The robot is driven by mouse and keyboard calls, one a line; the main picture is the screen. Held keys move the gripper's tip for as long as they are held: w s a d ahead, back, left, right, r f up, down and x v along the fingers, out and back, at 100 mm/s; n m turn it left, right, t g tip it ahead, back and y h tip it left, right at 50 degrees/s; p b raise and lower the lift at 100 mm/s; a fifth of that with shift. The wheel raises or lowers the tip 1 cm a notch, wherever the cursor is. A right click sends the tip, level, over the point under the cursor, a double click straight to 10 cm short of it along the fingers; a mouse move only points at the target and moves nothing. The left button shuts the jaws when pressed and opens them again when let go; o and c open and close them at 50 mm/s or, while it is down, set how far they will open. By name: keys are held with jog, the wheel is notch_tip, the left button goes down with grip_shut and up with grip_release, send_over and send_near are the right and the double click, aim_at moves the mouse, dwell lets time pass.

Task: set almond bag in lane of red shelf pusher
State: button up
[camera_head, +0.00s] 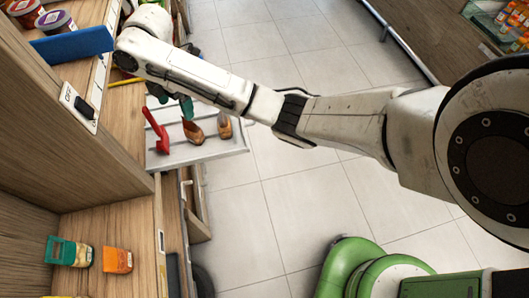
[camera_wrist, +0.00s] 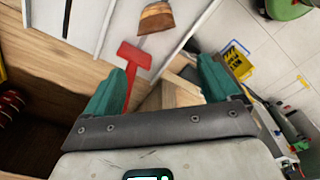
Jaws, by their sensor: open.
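The red shelf pusher (camera_head: 157,131) stands at the left end of a pale, ridged shelf tray in the head view. In the wrist view the red pusher (camera_wrist: 134,56) shows as a T-shape between my fingers. Two brown bags stand right of it on the tray, a nearer brown bag (camera_head: 193,132) and a farther brown bag (camera_head: 224,128). Their labels are too small to read, so I cannot tell which is almonds. One brown bag (camera_wrist: 156,18) shows beyond the pusher in the wrist view. My gripper (camera_wrist: 165,82) is open and empty, with teal fingers; it (camera_head: 186,107) is partly hidden by my arm.
The tray (camera_head: 215,150) has metal ridges dividing its lanes. A blue pusher (camera_head: 72,45) and jars (camera_head: 57,22) are on the upper left shelf. A green-and-white pack (camera_head: 68,252) and an orange pack (camera_head: 117,260) sit lower left. Tiled floor lies free right of the shelf.

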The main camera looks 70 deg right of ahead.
jog(key=s+a+f+m+t+y, duration=0.1)
jog(key=s+a+f+m, duration=0.35)
jog(key=a, duration=0.25)
jog(key=s+a+f+m+t+y, duration=0.1)
jog(key=s+a+f+m, duration=0.2)
jog(key=s+a, duration=0.35)
jog(key=s+d+f+m+h, duration=0.1)
jog(key=s+d+f+m, duration=0.1)
jog(key=s, duration=0.8)
jog(key=s+d+f+m+g+h, duration=0.1)
jog(key=s+d+f+m+h, duration=0.1)
jog(key=s+d+m, duration=0.2)
jog(key=s+m, duration=0.3)
jog(key=s, duration=0.3)
jog(key=shift+s+f, duration=0.25)
jog(key=shift+f, duration=0.05)
